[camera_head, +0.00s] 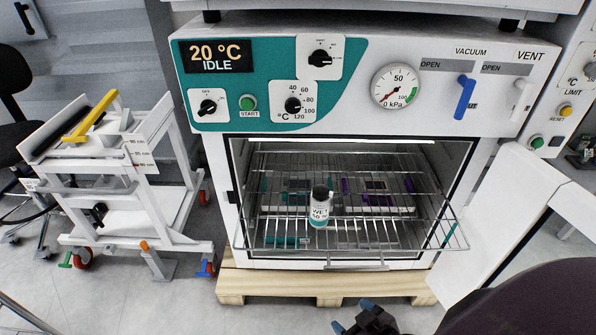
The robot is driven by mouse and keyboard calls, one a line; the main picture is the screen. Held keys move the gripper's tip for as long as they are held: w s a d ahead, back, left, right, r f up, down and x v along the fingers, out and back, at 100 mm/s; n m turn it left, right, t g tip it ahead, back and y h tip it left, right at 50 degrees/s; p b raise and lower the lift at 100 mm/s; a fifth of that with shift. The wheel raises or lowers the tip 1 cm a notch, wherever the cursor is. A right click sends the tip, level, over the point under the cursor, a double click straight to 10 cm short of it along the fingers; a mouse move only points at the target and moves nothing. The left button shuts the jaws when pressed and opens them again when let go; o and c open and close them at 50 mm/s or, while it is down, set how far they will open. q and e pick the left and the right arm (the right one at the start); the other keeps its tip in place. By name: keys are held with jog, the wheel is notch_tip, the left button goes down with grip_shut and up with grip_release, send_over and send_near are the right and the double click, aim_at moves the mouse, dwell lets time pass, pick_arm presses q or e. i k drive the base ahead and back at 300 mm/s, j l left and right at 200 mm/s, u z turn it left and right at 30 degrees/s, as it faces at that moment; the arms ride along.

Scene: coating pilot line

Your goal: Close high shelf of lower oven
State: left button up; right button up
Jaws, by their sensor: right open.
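The lower oven (215,160) has its white door (495,215) swung open to the right. Its high wire shelf (275,246) is slid forward, and its front edge sticks out past the oven opening. A small white bottle (320,212) with a black cap and a label reading "WET" stands upright near the middle of the shelf. Flat trays with dark and purple pieces show through the wires; which level they rest on is hard to tell. My right gripper (353,316) is open and empty at the bottom edge, in front of and below the shelf. My left gripper is out of view.
A white wheeled cart (140,190) with a yellow handle stands left of the oven. The oven rests on a wooden pallet (285,284). A dark chair (14,80) is at far left. The floor before the pallet is clear at left.

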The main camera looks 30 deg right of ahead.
aim_at(382, 267)
jog(key=z, duration=1.35)
